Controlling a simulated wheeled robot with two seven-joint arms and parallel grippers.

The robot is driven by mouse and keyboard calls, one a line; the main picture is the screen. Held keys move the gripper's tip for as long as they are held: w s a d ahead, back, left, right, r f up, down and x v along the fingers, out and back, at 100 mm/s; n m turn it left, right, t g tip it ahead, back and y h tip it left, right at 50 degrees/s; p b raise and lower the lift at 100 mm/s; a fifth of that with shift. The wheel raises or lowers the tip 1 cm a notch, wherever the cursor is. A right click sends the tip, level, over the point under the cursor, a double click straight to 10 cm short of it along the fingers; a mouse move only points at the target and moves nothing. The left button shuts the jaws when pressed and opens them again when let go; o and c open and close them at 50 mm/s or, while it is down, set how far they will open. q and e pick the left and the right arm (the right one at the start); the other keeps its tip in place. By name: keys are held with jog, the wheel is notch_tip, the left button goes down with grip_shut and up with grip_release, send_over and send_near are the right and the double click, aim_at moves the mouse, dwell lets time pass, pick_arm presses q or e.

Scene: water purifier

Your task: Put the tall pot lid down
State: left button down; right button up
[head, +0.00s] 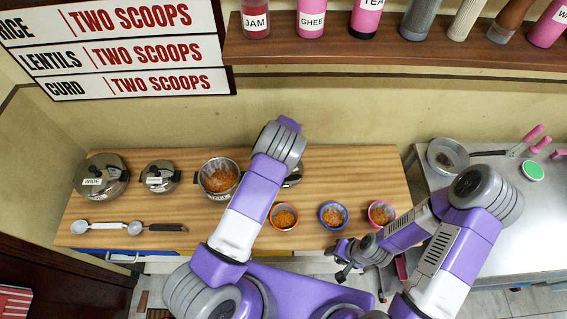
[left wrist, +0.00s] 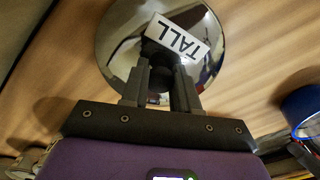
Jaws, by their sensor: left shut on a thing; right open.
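The tall pot lid (left wrist: 112,52) is a round, shiny metal disc with a black knob and a white "TALL" label (left wrist: 177,40). My left gripper (left wrist: 163,85) is shut on its knob in the left wrist view. In the head view my left arm hides this gripper and most of the lid; a silver edge (head: 294,177) shows to the right of the forearm. Whether the lid touches the wooden counter (head: 345,180) cannot be told. An open metal pot (head: 218,178) with orange food stands left of the forearm. My right gripper (head: 346,260) is open and empty near the counter's front edge.
Two lidded pots (head: 101,177) (head: 159,176) and two ladles (head: 128,227) are on the left. Orange-filled bowls, rimmed orange (head: 284,216), blue (head: 333,215) and pink (head: 381,214), line the front right. The counter's back right is clear. A bottle shelf (head: 400,52) hangs above.

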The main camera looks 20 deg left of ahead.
pick_arm(q)
jog(key=shift+f, duration=0.15)
jog(key=c, duration=0.8)
grip_release()
jog(key=shift+c, duration=0.2)
notch_tip(320, 180, up, 12)
